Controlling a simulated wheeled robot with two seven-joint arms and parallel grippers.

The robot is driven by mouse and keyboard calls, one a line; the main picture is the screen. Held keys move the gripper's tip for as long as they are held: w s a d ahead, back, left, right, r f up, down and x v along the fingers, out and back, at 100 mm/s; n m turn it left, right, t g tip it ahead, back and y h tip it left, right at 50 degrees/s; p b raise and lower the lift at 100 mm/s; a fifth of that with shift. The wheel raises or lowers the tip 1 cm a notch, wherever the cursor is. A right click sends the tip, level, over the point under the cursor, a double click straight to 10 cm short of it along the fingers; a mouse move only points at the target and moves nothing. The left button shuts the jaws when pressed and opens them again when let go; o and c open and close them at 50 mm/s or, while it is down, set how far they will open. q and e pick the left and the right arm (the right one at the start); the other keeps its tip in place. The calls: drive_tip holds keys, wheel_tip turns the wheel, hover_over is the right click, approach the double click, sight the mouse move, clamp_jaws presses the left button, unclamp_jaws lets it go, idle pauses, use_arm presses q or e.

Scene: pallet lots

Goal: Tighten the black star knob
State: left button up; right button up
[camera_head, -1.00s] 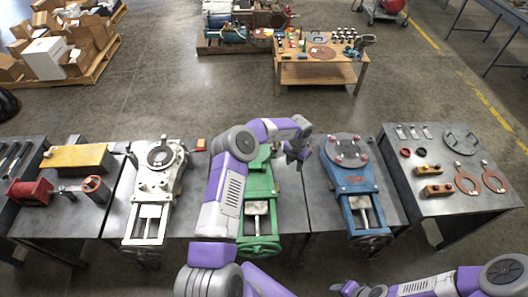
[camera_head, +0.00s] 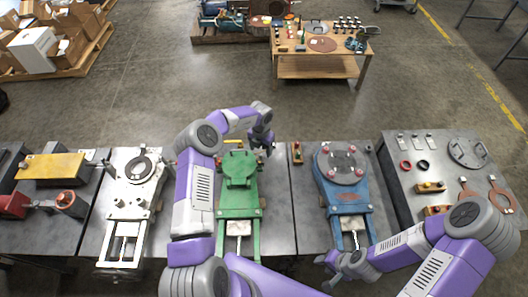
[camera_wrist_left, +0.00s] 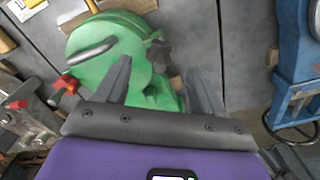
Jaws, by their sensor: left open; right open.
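The green machine (camera_head: 239,172) stands on the middle table. In the left wrist view, a dark knob-like part (camera_wrist_left: 159,54) sits on the side of its round green body (camera_wrist_left: 108,45); it looks like the black star knob, though its lobes are not clear. My left gripper (camera_head: 268,147) is at the right side of the green machine, pointing down. In the wrist view its open fingers (camera_wrist_left: 160,75) straddle the line to the knob, with nothing held between them. My right gripper (camera_head: 338,266) is open and empty, in front of the blue machine.
A white machine (camera_head: 136,180) stands left and a blue machine (camera_head: 343,180) right of the green one. A red part (camera_wrist_left: 65,84) sticks out beside the green body. Bare grey tabletop (camera_head: 281,200) lies between the green and blue machines.

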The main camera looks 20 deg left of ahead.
sight(260, 159)
use_arm(q)
drive_tip(key=f, duration=0.3)
drive_tip(key=s+f, duration=0.1)
drive_tip(key=f, duration=0.2)
drive_tip(key=shift+s+f+b, duration=0.1)
drive_tip(key=shift+b, duration=0.25)
drive_tip(key=c, duration=1.1)
drive_tip(key=shift+o, duration=0.2)
drive_tip(key=shift+m, duration=0.4)
drive_tip(key=m, duration=0.5)
drive_tip(key=shift+a+b, duration=0.1)
drive_tip(key=shift+b, duration=0.2)
drive_tip(key=m, duration=0.6)
drive_tip(key=shift+w+a+m, duration=0.1)
drive_tip(key=shift+w+m, duration=0.1)
drive_tip(key=shift+m, duration=0.2)
